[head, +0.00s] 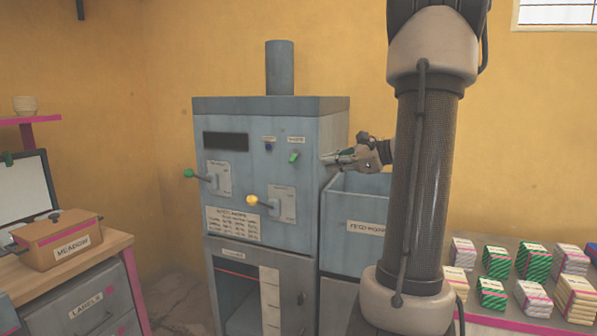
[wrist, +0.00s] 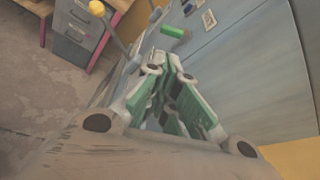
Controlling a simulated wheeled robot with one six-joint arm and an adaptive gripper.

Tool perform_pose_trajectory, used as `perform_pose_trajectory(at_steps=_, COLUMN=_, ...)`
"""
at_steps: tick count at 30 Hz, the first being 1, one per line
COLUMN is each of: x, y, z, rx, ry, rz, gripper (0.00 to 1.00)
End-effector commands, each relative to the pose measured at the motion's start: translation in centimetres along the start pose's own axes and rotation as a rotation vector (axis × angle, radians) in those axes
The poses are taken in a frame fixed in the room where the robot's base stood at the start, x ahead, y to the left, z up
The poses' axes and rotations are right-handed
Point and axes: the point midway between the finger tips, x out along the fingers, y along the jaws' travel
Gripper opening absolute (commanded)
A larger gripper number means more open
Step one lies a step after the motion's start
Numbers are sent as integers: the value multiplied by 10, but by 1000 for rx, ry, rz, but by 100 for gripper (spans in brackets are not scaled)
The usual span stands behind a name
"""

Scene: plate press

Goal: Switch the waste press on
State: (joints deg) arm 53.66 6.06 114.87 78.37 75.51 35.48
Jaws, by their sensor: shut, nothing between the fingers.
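The waste press (head: 240,125) is a tall grey-blue cabinet with a dark display and labelled controls. A small green toggle switch (head: 293,156) sits at the upper right of its front, tilted, beneath a label; it also shows in the wrist view (wrist: 174,32), just beyond the fingertips. A lever with a green knob (head: 188,173) and one with a yellow knob (head: 252,200) stick out lower down. My gripper (head: 326,159) is shut and empty, to the right of the green switch and apart from it. In the wrist view my fingers (wrist: 167,66) point towards the switch.
A blue-grey feed hopper (head: 350,240) stands right of the press, below my gripper. A wooden desk (head: 110,250) with a brown box (head: 65,240) is at left. Striped packets (head: 492,293) lie on a table at right. My arm hides part of the wall and hopper.

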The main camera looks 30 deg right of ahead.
Motion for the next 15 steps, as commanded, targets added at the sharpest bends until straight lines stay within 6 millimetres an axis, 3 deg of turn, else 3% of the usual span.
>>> perform_pose_trajectory(at_steps=8, x=1, y=1, z=0, rx=-2, ry=2, rz=2, gripper=0)
perform_pose_trajectory(at_steps=15, x=30, y=2, z=0, rx=-1, ry=0, rz=6, gripper=0)
